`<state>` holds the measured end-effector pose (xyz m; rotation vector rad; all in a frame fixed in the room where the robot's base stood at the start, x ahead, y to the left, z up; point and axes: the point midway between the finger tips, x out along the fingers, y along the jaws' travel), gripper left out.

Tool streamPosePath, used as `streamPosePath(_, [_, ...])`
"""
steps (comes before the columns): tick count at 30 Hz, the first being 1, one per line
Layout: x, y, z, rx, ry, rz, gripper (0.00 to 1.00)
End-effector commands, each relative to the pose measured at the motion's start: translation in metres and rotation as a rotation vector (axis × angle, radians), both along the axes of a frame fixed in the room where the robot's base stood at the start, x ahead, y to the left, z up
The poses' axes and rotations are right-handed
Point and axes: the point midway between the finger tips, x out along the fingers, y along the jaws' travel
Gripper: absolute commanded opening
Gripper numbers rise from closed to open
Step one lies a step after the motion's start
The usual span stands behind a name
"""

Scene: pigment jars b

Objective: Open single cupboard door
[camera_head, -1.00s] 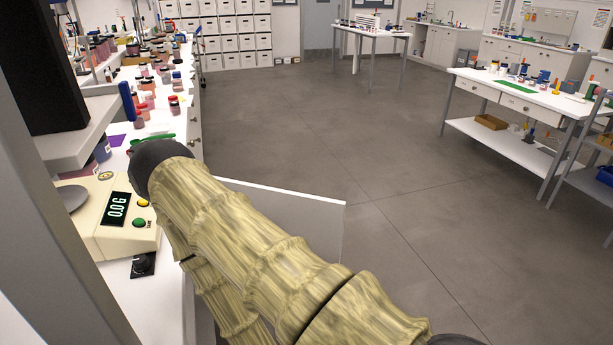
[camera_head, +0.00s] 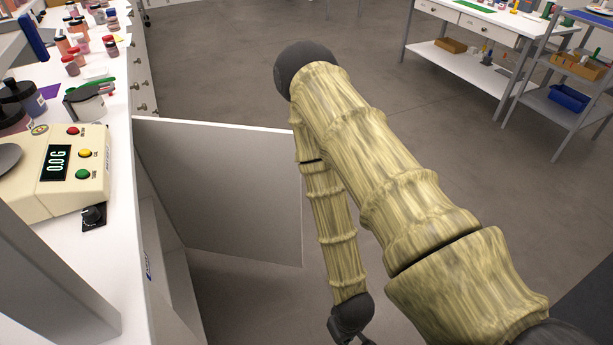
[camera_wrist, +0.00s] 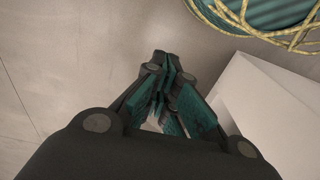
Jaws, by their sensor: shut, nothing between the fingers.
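The single cupboard door (camera_head: 225,195) is a pale panel that stands swung out, well away from the cupboard front, in the head view. The cupboard's open inside (camera_head: 172,250) shows partly below the counter at left. My gripper (camera_head: 350,336) hangs low, in front of the door and to its right in the picture, at the bottom edge of the head view. In the wrist view my gripper (camera_wrist: 165,80) is shut and empty, its fingers pointing over the floor. A pale panel (camera_wrist: 265,105) lies to its right; I cannot tell whether it is the door.
The white counter (camera_head: 60,250) at left carries a scale (camera_head: 90,150) and several jars. Drawers (camera_head: 139,70) lie beyond the door. A white table (camera_head: 480,25) and a grey shelf rack (camera_head: 545,105) stand at the back right. The floor between is open.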

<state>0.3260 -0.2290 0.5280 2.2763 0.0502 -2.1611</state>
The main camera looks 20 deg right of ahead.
Motion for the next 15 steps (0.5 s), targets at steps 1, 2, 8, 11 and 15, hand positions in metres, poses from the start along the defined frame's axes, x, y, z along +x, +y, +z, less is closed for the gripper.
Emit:
streamPosePath(1, [0.019,-0.002,-0.011,0.007,-0.047,0.046,0.0])
streamPosePath(2, [0.032,-0.002,-0.013,0.012,-0.079,0.084,0.0])
streamPosePath(8, [0.141,-0.01,-0.019,0.015,-0.393,0.429,0.0])
streamPosePath(11, [0.192,-0.013,-0.008,-0.015,-0.562,0.611,0.0])
streamPosePath(15, [0.254,-0.017,0.016,-0.091,-0.802,0.858,0.0])
